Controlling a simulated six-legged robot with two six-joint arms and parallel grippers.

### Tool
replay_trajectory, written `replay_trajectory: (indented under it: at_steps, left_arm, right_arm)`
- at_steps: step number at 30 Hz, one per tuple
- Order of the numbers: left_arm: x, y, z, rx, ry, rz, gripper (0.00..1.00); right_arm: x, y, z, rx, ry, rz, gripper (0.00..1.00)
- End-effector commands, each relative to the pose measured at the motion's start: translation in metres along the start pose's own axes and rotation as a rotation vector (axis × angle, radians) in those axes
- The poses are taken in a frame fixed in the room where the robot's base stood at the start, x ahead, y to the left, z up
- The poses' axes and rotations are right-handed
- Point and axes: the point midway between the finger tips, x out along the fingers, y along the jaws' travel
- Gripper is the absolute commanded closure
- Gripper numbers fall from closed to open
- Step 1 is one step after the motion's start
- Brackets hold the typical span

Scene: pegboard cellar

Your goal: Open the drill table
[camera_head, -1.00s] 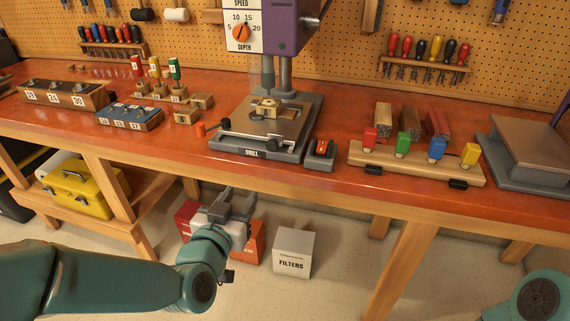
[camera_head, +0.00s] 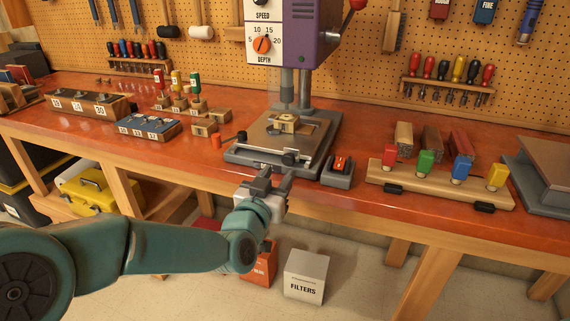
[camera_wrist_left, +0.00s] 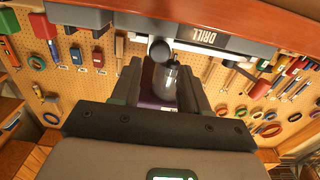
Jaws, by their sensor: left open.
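The drill press (camera_head: 292,45) is purple and white and stands on the red workbench. Its drill table (camera_head: 300,127) is a tan plate with a small clamped workpiece (camera_head: 284,123), on a grey base (camera_head: 240,157). A light bar with dark knobs (camera_head: 290,158) crosses the front of the base. My left gripper (camera_head: 274,180) is open, just in front of and below the base's front edge, partly hiding its label. In the left wrist view, the DRILL label (camera_wrist_left: 208,40) shows upside down, and a dark round knob (camera_wrist_left: 160,49) appears between the fingers. Contact cannot be told. My right gripper is out of view.
A grey box with an orange switch (camera_head: 340,165) stands right of the base. A wooden rack (camera_head: 430,188) with coloured blocks is farther right. Small wooden blocks (camera_head: 205,128) and a blue holder (camera_head: 150,126) lie left. The bench's front edge (camera_head: 340,202) is close to my gripper.

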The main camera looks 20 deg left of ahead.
Motion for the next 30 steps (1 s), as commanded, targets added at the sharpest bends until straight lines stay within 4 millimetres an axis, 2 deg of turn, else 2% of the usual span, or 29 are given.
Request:
replay_trajectory:
  at_steps: [3, 9, 19, 20, 21, 24, 30]
  left_arm:
    - [0.025, 0.001, 0.000, 0.000, -0.001, 0.000, 0.55]
    - [0.048, 0.001, 0.000, 0.000, -0.001, 0.000, 0.55]
    - [0.052, 0.001, 0.000, -0.001, -0.001, 0.000, 0.55]
    - [0.052, 0.001, 0.000, -0.001, -0.001, 0.000, 0.59]
    - [0.052, 0.001, 0.000, -0.001, -0.001, 0.000, 0.72]
    - [0.052, 0.001, 0.000, -0.001, -0.001, 0.000, 1.00]
    - [0.051, 0.001, 0.001, -0.001, 0.000, 0.000, 1.00]
  right_arm:
    - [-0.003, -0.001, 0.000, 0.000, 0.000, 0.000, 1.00]
    - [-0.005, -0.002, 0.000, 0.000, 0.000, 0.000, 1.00]
    - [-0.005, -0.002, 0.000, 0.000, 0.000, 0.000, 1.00]
    - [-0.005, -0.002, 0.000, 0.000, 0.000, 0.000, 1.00]
    - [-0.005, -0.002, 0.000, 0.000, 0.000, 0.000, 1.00]
    - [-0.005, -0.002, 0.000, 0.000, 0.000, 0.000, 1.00]
    - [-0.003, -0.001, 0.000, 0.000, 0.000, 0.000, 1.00]
